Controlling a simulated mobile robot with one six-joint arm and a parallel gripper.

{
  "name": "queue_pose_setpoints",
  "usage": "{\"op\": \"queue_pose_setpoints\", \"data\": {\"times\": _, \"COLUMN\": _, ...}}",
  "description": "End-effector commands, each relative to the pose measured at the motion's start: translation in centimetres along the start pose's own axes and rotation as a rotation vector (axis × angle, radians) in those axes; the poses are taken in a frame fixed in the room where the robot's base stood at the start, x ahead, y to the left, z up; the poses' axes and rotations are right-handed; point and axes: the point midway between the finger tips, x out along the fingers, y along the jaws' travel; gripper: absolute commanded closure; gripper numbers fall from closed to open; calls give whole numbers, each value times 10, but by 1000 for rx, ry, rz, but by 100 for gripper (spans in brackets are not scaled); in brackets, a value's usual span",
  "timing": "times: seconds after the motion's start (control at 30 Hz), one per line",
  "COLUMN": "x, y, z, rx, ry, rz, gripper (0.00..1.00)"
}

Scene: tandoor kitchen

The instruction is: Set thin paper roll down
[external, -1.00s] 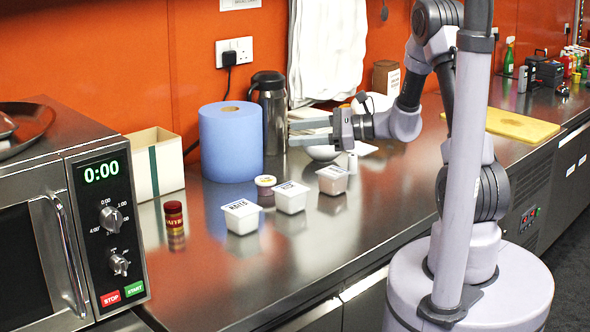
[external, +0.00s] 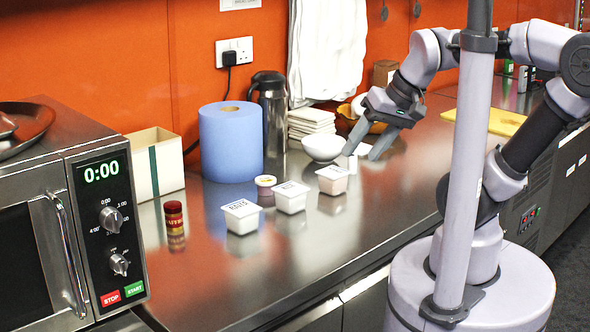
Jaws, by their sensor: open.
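My gripper (external: 362,154) is open, with its fingers pointing down and toward the front left over the counter, just right of the white bowl. A small, pale upright piece (external: 351,164) stands on the counter close to the left fingertip. It may be the thin paper roll, but it is too small and partly hidden to be sure. I cannot tell whether the finger touches it. Nothing shows held between the fingers. A thick blue paper roll (external: 231,145) stands upright further left, away from the gripper.
The white bowl (external: 323,147), a stack of napkins (external: 311,121) and a steel flask (external: 271,110) stand behind. White tubs (external: 291,197) and a red-lidded jar (external: 174,222) stand in front of the blue roll. The counter's front strip (external: 300,265) is clear. A microwave (external: 105,235) is at left.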

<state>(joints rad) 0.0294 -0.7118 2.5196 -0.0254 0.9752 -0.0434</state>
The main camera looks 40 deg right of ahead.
Motion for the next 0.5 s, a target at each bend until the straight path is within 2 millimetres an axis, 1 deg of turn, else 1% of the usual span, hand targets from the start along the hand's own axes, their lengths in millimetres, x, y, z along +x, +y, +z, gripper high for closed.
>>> {"op": "queue_pose_setpoints", "data": {"times": 0.07, "x": -5, "y": -2, "z": -46, "rx": -40, "ry": -12, "rz": 26, "gripper": 50}}
{"op": "queue_pose_setpoints", "data": {"times": 0.1, "x": -4, "y": 1, "z": -82, "rx": -79, "ry": -21, "rz": 43, "gripper": 50}}
{"op": "queue_pose_setpoints", "data": {"times": 0.17, "x": 3, "y": 16, "z": -143, "rx": -149, "ry": -37, "rz": 67, "gripper": 50}}
{"op": "queue_pose_setpoints", "data": {"times": 0.2, "x": 12, "y": 32, "z": -182, "rx": -195, "ry": -49, "rz": 78, "gripper": 50}}
{"op": "queue_pose_setpoints", "data": {"times": 0.27, "x": 30, "y": 68, "z": -237, "rx": -267, "ry": -67, "rz": 92, "gripper": 50}}
{"op": "queue_pose_setpoints", "data": {"times": 0.3, "x": 44, "y": 98, "z": -268, "rx": -313, "ry": -78, "rz": 98, "gripper": 50}}
{"op": "queue_pose_setpoints", "data": {"times": 0.37, "x": 67, "y": 146, "z": -304, "rx": -379, "ry": -93, "rz": 102, "gripper": 50}}
{"op": "queue_pose_setpoints", "data": {"times": 0.4, "x": 81, "y": 178, "z": -320, "rx": -418, "ry": -101, "rz": 103, "gripper": 50}}
{"op": "queue_pose_setpoints", "data": {"times": 0.43, "x": 91, "y": 202, "z": -330, "rx": -445, "ry": -106, "rz": 103, "gripper": 50}}
{"op": "queue_pose_setpoints", "data": {"times": 0.5, "x": 111, "y": 247, "z": -342, "rx": -497, "ry": -115, "rz": 102, "gripper": 50}}
